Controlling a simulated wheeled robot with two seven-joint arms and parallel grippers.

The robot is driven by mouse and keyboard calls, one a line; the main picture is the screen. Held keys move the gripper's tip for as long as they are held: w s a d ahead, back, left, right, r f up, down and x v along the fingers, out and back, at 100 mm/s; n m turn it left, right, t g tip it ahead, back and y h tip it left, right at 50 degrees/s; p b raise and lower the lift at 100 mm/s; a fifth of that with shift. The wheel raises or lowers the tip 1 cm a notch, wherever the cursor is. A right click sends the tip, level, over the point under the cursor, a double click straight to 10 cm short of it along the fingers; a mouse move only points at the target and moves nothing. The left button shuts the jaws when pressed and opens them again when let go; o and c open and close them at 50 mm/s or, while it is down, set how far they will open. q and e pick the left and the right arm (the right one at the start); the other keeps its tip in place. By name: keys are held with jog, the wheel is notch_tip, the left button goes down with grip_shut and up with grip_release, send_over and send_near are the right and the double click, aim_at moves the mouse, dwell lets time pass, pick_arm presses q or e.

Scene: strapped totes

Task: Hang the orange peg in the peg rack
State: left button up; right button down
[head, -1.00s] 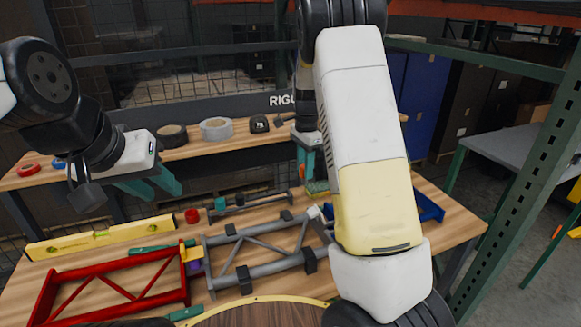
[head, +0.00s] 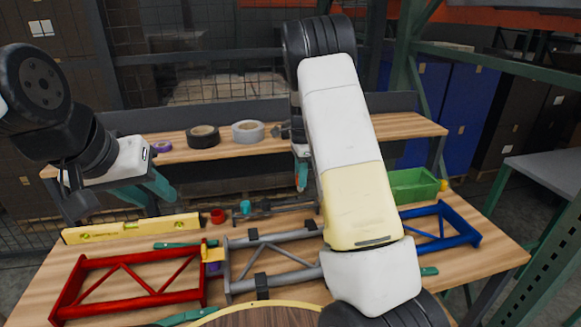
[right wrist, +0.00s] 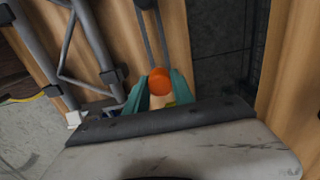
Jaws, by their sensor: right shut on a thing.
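The orange peg (right wrist: 160,82) shows as a round orange end between the teal fingers of my right gripper (right wrist: 160,92) in the right wrist view. That gripper is shut on it. In the head view my right gripper (head: 300,172) is mostly hidden behind my own arm, above the back part of the workbench. My left gripper (head: 147,190) is open and empty, above the left end of the bench near the yellow level. I cannot pick out the peg rack for sure in either view.
The bench (head: 490,255) holds a yellow level (head: 130,229), a red frame (head: 135,285), a grey frame (head: 270,260) and a blue frame (head: 455,228). A green bin (head: 412,185) stands at the back right. Tape rolls (head: 247,132) lie on the shelf behind.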

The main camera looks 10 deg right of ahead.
aim_at(300, 190)
jog(key=shift+f, duration=3.75)
jog(key=c, duration=1)
grip_release()
jog(key=shift+r, duration=0.1)
